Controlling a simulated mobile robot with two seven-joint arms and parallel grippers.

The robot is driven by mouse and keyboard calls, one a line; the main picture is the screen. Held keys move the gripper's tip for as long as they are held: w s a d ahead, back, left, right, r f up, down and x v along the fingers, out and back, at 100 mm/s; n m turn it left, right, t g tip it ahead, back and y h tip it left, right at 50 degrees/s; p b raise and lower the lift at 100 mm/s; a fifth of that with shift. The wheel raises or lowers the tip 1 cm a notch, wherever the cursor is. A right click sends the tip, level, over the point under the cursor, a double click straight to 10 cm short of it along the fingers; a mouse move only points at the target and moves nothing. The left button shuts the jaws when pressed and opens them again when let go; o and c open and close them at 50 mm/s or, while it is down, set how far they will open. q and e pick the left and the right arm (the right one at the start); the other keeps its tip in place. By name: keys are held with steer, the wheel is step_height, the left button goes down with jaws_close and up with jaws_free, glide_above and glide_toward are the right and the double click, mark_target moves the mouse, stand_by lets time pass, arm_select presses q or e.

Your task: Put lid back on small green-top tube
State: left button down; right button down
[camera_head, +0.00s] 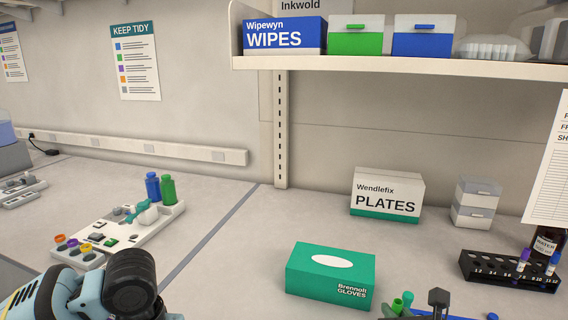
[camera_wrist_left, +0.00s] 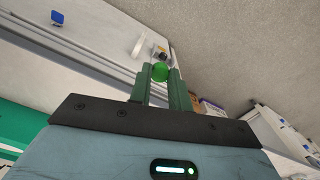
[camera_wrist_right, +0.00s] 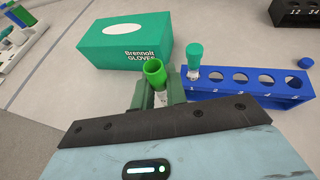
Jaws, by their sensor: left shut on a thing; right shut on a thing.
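The small green-top tube (camera_wrist_right: 155,72) shows in the right wrist view, with a hollow green mouth facing up and a clear body partly hidden by the fingers. My right gripper (camera_wrist_right: 157,95) is shut on it, beside the blue rack. The tube's green top also shows at the bottom of the head view (camera_head: 397,306). In the left wrist view, my left gripper (camera_wrist_left: 160,82) is shut on a round green lid (camera_wrist_left: 160,71) at its fingertips. The lid and tube are apart. In the head view, my left arm is at lower left; its fingertips are hidden.
The blue rack (camera_wrist_right: 245,86) holds a teal-capped tube (camera_wrist_right: 194,56) near its left end. A blue cap (camera_wrist_right: 306,63) lies behind it. A green glove box (camera_head: 330,271) stands behind my right gripper. A black rack (camera_head: 508,271) is at right. Bare bench lies left of the glove box.

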stand_by(0.3)
steer(key=s+a+f+n+g+y, duration=0.1)
steer(key=a+n+y, duration=0.3)
steer(key=a, duration=0.4)
steer(key=s+a+f+n+g+y, duration=0.1)
steer(key=a+n+y, duration=0.3)
steer(key=a, duration=0.4)
steer(key=shift+g+y, duration=0.4)
steer(key=shift+g, duration=0.2)
steer(key=shift+d, duration=0.1)
arm_select(q)
steer(key=w+d+r+m, duration=0.1)
steer(key=d+r, duration=0.3)
steer(key=d, duration=0.5)
steer(key=w+d+r+m, duration=0.2)
steer(key=d+r, duration=0.3)
steer(key=d, duration=0.4)
steer(key=w+d+r+m, duration=0.1)
steer(key=w+d+r, duration=0.2)
steer(key=d, duration=0.6)
steer(key=shift+r+m, duration=0.3)
steer(key=shift+r, duration=0.5)
steer(key=shift+f, duration=0.1)
steer(key=shift+f, duration=1.9)
